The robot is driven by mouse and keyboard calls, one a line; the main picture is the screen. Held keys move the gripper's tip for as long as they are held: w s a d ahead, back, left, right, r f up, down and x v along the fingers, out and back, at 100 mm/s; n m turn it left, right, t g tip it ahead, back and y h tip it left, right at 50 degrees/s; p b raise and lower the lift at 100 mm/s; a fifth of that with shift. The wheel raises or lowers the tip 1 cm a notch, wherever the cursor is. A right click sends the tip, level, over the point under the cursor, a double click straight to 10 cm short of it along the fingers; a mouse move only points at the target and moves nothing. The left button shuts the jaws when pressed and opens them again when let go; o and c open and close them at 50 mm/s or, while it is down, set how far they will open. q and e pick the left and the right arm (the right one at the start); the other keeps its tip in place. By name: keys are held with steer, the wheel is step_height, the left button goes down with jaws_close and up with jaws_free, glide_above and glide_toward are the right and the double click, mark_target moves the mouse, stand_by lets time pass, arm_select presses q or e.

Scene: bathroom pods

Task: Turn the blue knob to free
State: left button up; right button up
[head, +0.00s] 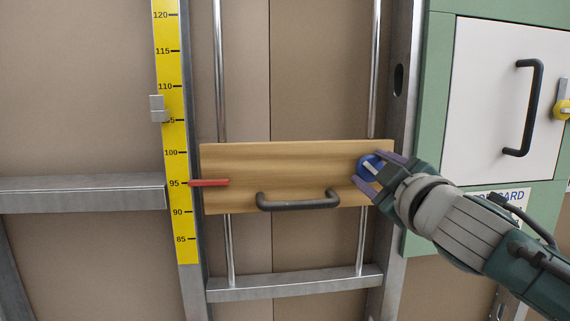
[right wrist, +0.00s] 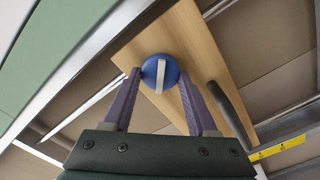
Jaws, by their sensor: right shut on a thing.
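The blue knob (head: 364,161) with a pale bar across its face sits at the right end of a wooden board (head: 280,163). In the right wrist view the knob (right wrist: 148,69) shows its bar nearly upright. My right gripper (head: 371,170) is shut on the knob, with one purple finger on each side of it. The fingers (right wrist: 160,77) also show in the right wrist view. A red pointer (head: 208,182) on the board's left end meets the yellow scale (head: 172,130) near 95. No "free" mark is readable. My left gripper is out of view.
A dark handle (head: 298,203) is on the board's lower front. Two upright metal rods (head: 221,70) run behind the board, above a metal crossbar (head: 295,283). A green cabinet (head: 436,100) with a white door (head: 490,90) stands at right, near my right arm.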

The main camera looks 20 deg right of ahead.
steer(key=n, duration=0.4)
steer(key=shift+a+n, duration=0.1)
steer(key=shift+n, duration=0.2)
steer(key=shift+n+p, duration=0.4)
steer(key=shift+n, duration=1.4)
steer(key=o, duration=1.4)
steer(key=shift+f, duration=0.1)
steer(key=shift+c, duration=0.2)
steer(key=p+v, duration=0.1)
steer(key=v, duration=0.9)
